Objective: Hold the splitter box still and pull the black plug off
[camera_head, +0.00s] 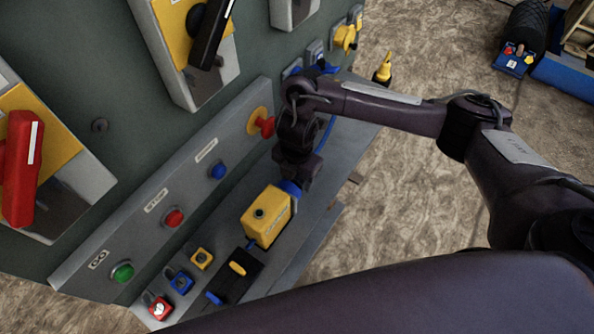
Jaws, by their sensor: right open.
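A yellow box (265,216) with a small dark round knob on top sits on the grey ledge; I take it as the splitter box. A blue connector (291,188) shows at its far end. A black block (232,277) with a yellow oval piece lies on the ledge at the box's near end; I cannot tell whether this is the black plug. My right gripper (295,177) is open, pointing down at the box's far end by the blue connector. Its fingertips are partly hidden, and contact cannot be told. My left gripper is not in view.
The grey control panel (165,205) rises on the left with green, red and blue buttons and a red emergency knob (262,123). Small coloured sockets (180,281) sit at the ledge's near end. A blue cable (327,134) runs behind my right wrist. Open ground (400,205) lies right.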

